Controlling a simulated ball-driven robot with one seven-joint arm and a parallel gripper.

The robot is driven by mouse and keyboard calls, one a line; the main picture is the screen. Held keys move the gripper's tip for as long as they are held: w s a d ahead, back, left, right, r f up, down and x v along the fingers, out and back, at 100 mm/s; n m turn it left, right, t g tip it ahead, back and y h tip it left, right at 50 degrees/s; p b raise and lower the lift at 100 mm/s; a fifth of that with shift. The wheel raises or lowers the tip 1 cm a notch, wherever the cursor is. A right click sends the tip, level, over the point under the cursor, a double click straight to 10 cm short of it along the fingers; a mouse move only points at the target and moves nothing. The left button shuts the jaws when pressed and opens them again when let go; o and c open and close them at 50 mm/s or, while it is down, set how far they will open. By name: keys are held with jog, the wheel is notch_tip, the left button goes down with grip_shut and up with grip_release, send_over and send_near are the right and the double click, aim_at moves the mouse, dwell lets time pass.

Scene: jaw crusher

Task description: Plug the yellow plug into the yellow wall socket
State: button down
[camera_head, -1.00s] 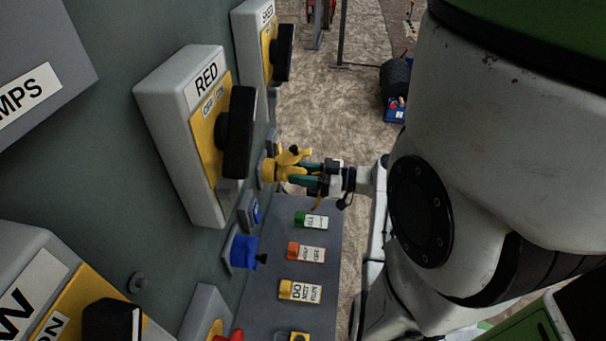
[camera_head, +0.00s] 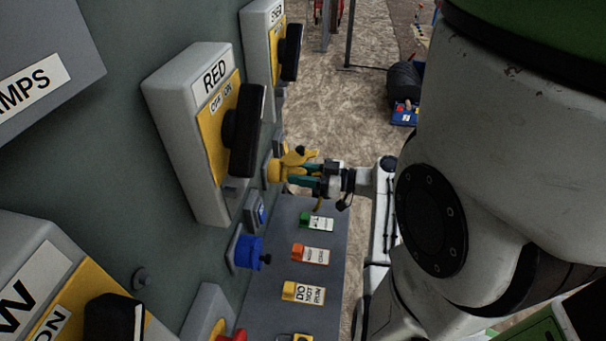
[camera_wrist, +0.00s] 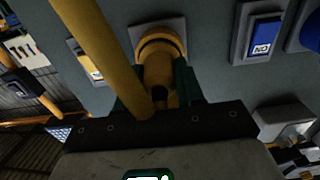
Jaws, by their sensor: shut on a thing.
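My gripper (camera_head: 305,180) is shut on the yellow plug (camera_head: 292,160) at the grey-green wall, beyond the RED switch box. In the wrist view, the dark teal fingers of my gripper (camera_wrist: 158,90) stand on either side of a round yellow body (camera_wrist: 160,52). That body is in front of a square grey plate (camera_wrist: 138,33) on the wall. The plug hides most of the yellow socket. I cannot tell whether the plug is fully seated or just touching it. A thick yellow cable (camera_wrist: 98,50) crosses the wrist view in front of the plug.
The RED switch box (camera_head: 190,150) juts from the wall. A grey shelf (camera_head: 275,275) with several labelled tags lies below. Open floor (camera_head: 340,110) is to the right.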

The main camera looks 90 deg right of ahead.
jog(key=c, duration=0.6)
grip_release()
jog(key=shift+s+a+b, duration=0.15)
jog(key=shift+s+b, duration=0.1)
jog(key=shift+s, duration=1.25)
jog(key=shift+s+a+b, duration=0.2)
jog(key=shift+s+b, duration=0.1)
jog(key=shift+s, duration=1.15)
jog(key=shift+s+a+b, duration=0.15)
jog(key=shift+s+b, duration=0.1)
jog(key=shift+s, duration=1.25)
